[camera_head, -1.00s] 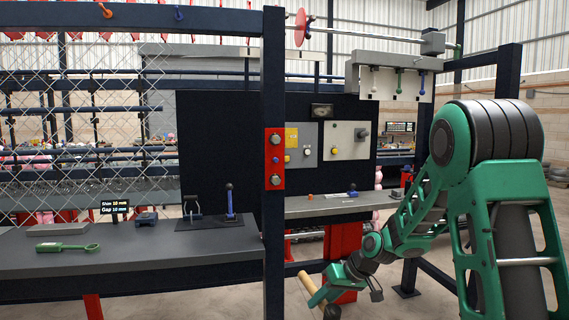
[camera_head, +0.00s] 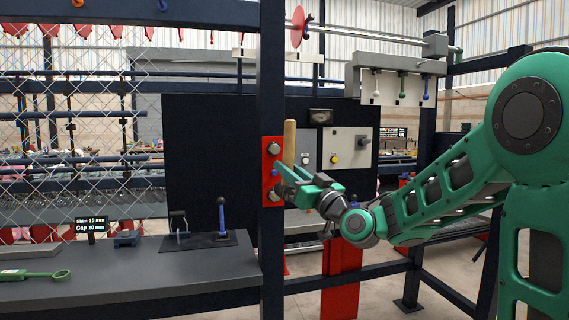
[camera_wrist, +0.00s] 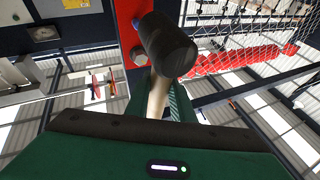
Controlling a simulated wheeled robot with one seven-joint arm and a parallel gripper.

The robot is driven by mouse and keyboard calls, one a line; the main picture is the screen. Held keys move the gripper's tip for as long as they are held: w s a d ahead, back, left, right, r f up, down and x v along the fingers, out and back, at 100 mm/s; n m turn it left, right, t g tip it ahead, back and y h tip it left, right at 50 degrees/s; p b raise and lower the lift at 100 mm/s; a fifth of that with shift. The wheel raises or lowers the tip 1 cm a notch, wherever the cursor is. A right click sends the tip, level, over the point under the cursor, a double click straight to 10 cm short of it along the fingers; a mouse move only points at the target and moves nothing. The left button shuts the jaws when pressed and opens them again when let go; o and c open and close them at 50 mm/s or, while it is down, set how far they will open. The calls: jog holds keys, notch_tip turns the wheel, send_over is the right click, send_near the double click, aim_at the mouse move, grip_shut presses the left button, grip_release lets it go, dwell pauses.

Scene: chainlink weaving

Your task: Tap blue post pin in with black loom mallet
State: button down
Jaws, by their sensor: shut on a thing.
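The blue post pin (camera_head: 275,173) sits between two large bolts on a red plate (camera_head: 269,188) fixed to a dark upright post. It also shows in the wrist view (camera_wrist: 137,24). My gripper (camera_head: 287,180) is in front of the plate, shut on the wooden handle (camera_head: 290,140) of the black loom mallet. The handle's end points up above my gripper in the head view. In the wrist view the mallet's black head (camera_wrist: 168,44) is large and clear, beside the red plate. In the head view I cannot make out the head.
The dark post (camera_head: 271,75) stands directly at my gripper. A grey workbench (camera_head: 190,268) with levers and a green tool (camera_head: 40,274) is to the left. Chain-link mesh (camera_head: 60,130) hangs behind it. A panel with buttons (camera_head: 348,148) is behind my gripper.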

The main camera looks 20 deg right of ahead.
aim_at(284, 157)
notch_tip(284, 157, up, 3)
jog(key=shift+s+f+t, duration=0.1)
jog(key=shift+f+t, duration=0.1)
jog(key=shift+t, duration=0.2)
jog(key=shift+d+f, duration=0.1)
jog(key=shift+w, duration=2.55)
jog(key=w, duration=0.4)
jog(key=shift+s, duration=1.25)
